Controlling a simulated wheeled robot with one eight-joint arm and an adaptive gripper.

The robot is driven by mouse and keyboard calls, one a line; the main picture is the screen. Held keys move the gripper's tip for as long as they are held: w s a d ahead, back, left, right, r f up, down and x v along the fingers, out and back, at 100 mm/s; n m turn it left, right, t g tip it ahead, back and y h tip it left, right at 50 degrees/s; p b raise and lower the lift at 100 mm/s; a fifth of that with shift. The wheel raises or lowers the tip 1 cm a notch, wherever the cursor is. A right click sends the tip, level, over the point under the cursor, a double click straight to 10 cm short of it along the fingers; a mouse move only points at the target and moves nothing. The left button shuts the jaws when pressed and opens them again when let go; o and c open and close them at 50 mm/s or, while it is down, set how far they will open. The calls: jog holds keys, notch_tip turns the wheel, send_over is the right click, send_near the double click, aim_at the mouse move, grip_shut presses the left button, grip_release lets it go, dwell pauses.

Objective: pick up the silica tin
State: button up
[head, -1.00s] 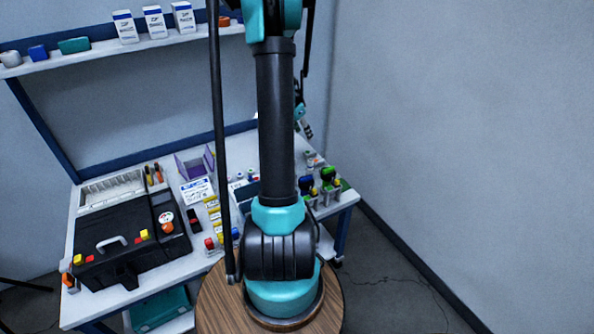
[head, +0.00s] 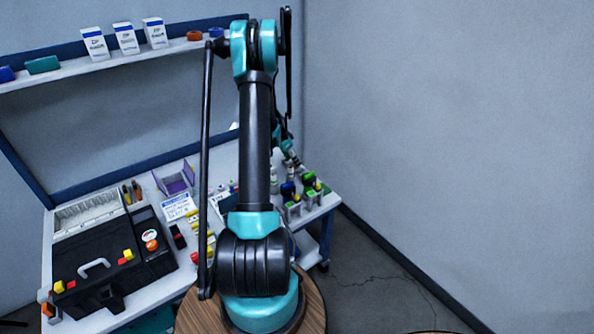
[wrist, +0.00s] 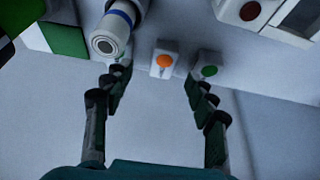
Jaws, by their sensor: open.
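I cannot tell for certain which thing is the silica tin; no readable label shows. In the wrist view my gripper (wrist: 154,90) is open, its two dark fingers apart with nothing between them. Beyond the fingertips are a small white block with an orange dot (wrist: 162,63) and a similar block with a green dot (wrist: 207,68), near the right finger. A white cylinder with a blue band (wrist: 115,28) lies beyond the left finger. In the head view my gripper (head: 292,164) is small, at the table's back right, partly hidden by my arm.
In the head view a black toolbox (head: 92,250), a purple holder (head: 175,182) and green-topped devices (head: 310,182) stand on the table. A shelf (head: 75,68) holds white boxes.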

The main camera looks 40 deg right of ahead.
jog(key=shift+w+d+x, duration=0.1)
jog(key=shift+w+x, duration=0.05)
jog(key=shift+x, duration=1.35)
jog(key=shift+w+d+x, duration=0.1)
jog(key=shift+x, duration=1.45)
jog(key=shift+r, duration=0.1)
jog(key=shift+c, duration=0.3)
jog(key=c, duration=1.1)
